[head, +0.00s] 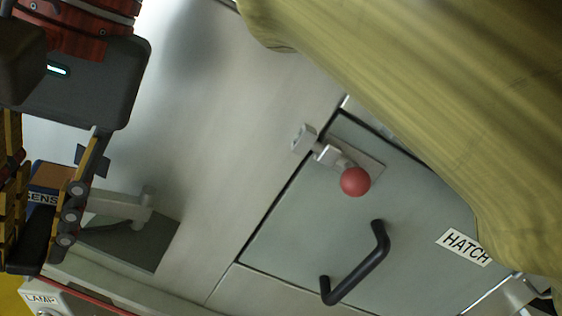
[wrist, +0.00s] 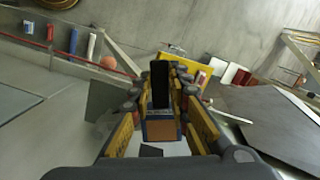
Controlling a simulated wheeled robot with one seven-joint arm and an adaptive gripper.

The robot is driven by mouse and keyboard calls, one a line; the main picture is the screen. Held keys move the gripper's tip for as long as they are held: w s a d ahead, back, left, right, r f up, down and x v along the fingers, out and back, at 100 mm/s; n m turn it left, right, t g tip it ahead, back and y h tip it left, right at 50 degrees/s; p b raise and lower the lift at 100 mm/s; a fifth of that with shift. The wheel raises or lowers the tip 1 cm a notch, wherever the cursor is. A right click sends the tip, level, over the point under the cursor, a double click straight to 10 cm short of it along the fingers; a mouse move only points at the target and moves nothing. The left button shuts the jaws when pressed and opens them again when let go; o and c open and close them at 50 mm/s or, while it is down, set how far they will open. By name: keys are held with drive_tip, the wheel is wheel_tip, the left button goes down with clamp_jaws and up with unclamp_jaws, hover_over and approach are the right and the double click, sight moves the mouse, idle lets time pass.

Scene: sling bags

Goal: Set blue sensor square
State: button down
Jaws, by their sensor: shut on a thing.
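A blue sensor (head: 45,172) with a brown face and a white label reading "SENS" is at the left edge of the head view, partly hidden by my gripper's fingers. My gripper (head: 40,215), with yellow and black fingers, is shut on it. In the wrist view the sensor (wrist: 162,131) shows as a blue-edged block with a brown face between the fingers of my gripper (wrist: 160,115). A dark upright piece stands just beyond it; I cannot tell whether it belongs to the sensor. The sensor looks tilted in the head view, but so does the whole picture.
A pale metal arm (head: 120,206) and a dark square panel (head: 140,243) are just right of the sensor. A hatch (head: 300,225) has a red-knobbed latch (head: 355,181) and a black handle (head: 368,270). Olive fabric (head: 430,80) fills the upper right. A LAMP label (head: 40,299) is lower left.

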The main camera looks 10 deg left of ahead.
sight(40, 207)
drive_tip(key=shift+w+a+r+m, duration=0.4)
drive_tip(key=shift+w+a+m, duration=0.25)
drive_tip(key=shift+m, duration=0.4)
drive_tip(key=shift+w+a+r+m, duration=0.35)
drive_tip(key=shift+w+a+m, duration=0.3)
drive_tip(key=shift+m, duration=0.4)
drive_tip(key=shift+a, duration=0.1)
drive_tip(key=c, duration=1.7)
unclamp_jaws()
drive_tip(key=shift+r, duration=0.25)
drive_tip(key=shift+w+d+r, duration=0.2)
drive_tip(key=shift+d+r, duration=0.3)
drive_tip(key=shift+r, duration=0.05)
drive_tip(key=shift+w+d+r, duration=0.2)
drive_tip(key=shift+d+r, duration=0.3)
drive_tip(key=w+d, duration=0.1)
drive_tip(key=d, duration=0.2)
drive_tip(key=w+d, duration=0.1)
drive_tip(key=d, duration=0.3)
drive_tip(key=w+d, duration=0.1)
drive_tip(key=d, duration=0.2)
drive_tip(key=shift+w+d, duration=0.25)
drive_tip(key=shift+d, duration=0.15)
